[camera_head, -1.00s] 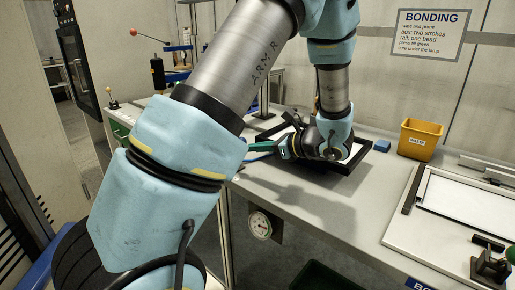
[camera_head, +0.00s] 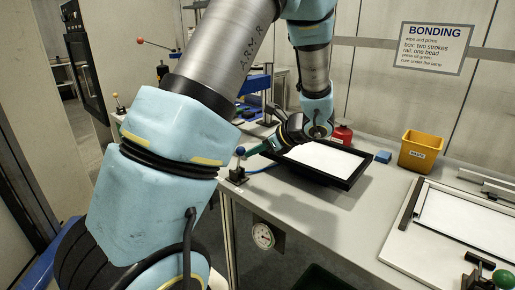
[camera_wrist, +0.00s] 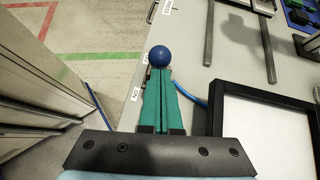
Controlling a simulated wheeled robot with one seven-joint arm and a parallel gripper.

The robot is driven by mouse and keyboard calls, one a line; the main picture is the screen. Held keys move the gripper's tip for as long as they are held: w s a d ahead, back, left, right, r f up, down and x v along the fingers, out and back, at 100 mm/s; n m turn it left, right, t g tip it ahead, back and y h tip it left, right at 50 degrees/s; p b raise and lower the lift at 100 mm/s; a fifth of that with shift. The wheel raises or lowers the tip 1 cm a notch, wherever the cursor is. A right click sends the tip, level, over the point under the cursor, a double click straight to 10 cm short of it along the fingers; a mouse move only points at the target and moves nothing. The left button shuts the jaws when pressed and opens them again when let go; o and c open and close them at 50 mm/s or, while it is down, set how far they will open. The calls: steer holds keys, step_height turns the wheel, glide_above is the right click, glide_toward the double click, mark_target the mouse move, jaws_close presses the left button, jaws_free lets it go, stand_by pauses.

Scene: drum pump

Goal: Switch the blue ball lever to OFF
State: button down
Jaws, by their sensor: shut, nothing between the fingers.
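The blue ball (camera_head: 240,150) tops a short lever on a dark base (camera_head: 237,176) at the table's front left edge. It also shows in the wrist view (camera_wrist: 159,56), just past my fingertips. My gripper (camera_head: 246,153) has green fingers and is shut and empty, its tips right beside the ball. In the wrist view the fingers (camera_wrist: 160,74) point at the ball and cover the lever's stem and base. Whether they touch the ball I cannot tell. A white label (camera_wrist: 135,95) reading ON lies left of the fingers; another label (camera_wrist: 167,7) lies farther off, too small to read surely.
A black-framed tray (camera_head: 345,180) with a white inside lies right of the lever; a blue cable (camera_head: 262,168) runs between. A gauge (camera_head: 263,236) hangs below the table edge.

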steer(key=shift+g+h, duration=0.3)
steer(key=shift+h, duration=0.1)
steer(key=w+a, duration=0.1)
steer(key=w+a+r+p, duration=0.1)
steer(key=w+a+r, duration=0.1)
steer(key=shift+w+a+p, duration=0.3)
steer(key=shift+w, duration=0.1)
steer(key=shift+w+a+f, duration=0.1)
steer(key=shift+w+a, duration=1.05)
steer(key=shift+w, duration=0.05)
steer(key=shift+a, duration=0.1)
steer(key=s+d+r, duration=0.1)
steer(key=d+r, duration=0.1)
steer(key=r, duration=0.4)
steer(key=s+d+r, duration=0.1)
steer(key=d+r, duration=0.2)
steer(key=r, duration=0.3)
steer(key=shift+s+d, duration=0.15)
steer(key=shift+s, duration=0.15)
